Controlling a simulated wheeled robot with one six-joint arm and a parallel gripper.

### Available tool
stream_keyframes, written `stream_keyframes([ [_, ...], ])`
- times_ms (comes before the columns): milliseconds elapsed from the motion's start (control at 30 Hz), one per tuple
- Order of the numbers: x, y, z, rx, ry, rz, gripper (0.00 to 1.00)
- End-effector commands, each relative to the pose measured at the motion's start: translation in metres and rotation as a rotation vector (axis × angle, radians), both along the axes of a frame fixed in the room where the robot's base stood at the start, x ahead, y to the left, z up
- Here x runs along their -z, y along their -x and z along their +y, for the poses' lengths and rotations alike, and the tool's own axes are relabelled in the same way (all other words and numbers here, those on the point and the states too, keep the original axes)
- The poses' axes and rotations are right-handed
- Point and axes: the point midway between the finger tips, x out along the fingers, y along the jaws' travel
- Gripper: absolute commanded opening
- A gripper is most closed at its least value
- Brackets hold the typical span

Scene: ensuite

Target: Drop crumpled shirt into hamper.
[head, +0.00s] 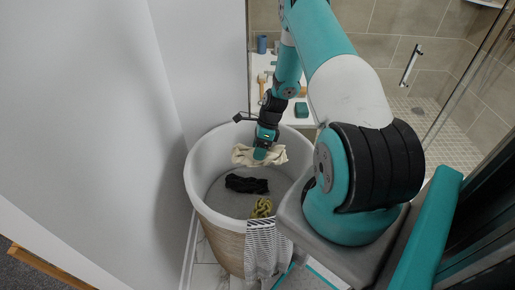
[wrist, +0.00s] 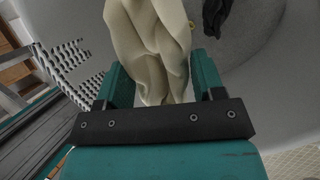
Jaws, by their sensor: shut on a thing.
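The crumpled shirt (head: 243,155) is cream coloured and hangs bunched in my gripper (head: 262,152). In the wrist view the shirt (wrist: 150,45) sits between the two teal fingers of my gripper (wrist: 160,85), which is shut on it. The hamper (head: 222,236) is a large round basket with a white liner and a woven tan outside. In the head view the gripper and shirt appear over the hamper's open top, towards its far side. The exact height above the rim is hard to tell.
Inside the hamper lie a black cloth (head: 246,184) and a yellow-green cloth (head: 261,208). A striped towel (head: 265,250) hangs over its near rim. A white wall stands close on the left. Behind is a white ledge (head: 262,72) with small items, and a tiled shower with a handle (head: 411,65).

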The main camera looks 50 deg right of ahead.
Motion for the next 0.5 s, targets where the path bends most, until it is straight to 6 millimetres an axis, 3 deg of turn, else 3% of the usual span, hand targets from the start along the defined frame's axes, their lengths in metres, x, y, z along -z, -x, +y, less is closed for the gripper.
stream_keyframes([
  [167,-0.0010,-0.0006,0.0007,-0.001,0.000,0.000,0.35],
  [200,-0.0010,-0.0006,0.0007,-0.002,0.000,-0.001,0.67],
  [300,-0.0010,-0.0006,0.0010,-0.002,0.000,-0.001,0.90],
  [500,-0.0009,-0.0007,0.0013,-0.002,0.000,0.000,0.92],
])
